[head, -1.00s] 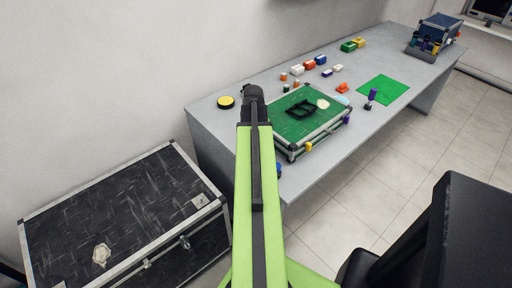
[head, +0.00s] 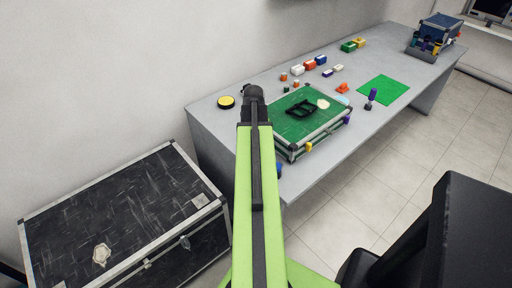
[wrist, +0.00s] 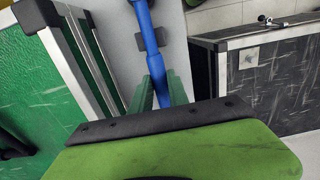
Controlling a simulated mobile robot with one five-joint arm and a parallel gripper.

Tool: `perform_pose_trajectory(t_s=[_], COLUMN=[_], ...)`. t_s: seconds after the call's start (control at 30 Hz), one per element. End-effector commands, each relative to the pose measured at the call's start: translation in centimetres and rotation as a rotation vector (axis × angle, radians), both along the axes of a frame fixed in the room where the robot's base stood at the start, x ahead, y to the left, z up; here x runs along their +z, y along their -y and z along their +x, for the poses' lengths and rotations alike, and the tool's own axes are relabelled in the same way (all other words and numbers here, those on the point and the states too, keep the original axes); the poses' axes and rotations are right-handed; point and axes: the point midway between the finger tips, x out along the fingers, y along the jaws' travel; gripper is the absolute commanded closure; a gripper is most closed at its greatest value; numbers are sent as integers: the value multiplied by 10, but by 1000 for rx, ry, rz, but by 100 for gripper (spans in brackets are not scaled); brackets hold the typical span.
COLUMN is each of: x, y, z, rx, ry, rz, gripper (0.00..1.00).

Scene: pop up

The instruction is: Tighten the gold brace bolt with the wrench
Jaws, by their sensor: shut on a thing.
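My gripper (wrist: 158,88) shows in the wrist view with its two green fingers shut on a blue bar, which looks like the handle of the wrench (wrist: 147,35). The far end of the wrench is out of view. In the head view my arm hides the gripper, and a small bit of blue (head: 279,170) shows beside the arm at the table's front edge. A gold-yellow piece (head: 309,146) sits on the front of the green case; it may be the gold brace bolt, but it is too small to tell.
The green case (head: 326,126) with silver edges lies on the grey table (head: 212,122); it also fills the left of the wrist view (wrist: 62,62). A black trunk (head: 120,215) stands at left. A yellow round button (head: 226,102) and several coloured blocks lie behind.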

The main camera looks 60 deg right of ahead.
Motion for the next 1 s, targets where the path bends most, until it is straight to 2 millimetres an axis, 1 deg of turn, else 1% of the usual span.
perform_pose_trajectory(t_s=[0.17, 0.5, 0.6, 1.0], x=[4, 44, 52, 50], y=[0, 0, 0, 0], z=[0, 0, 0, 0], rx=[0, 0, 0, 0], ry=[0, 0, 0, 0], rz=[0, 0, 0, 0], gripper=[100, 100, 100, 100])
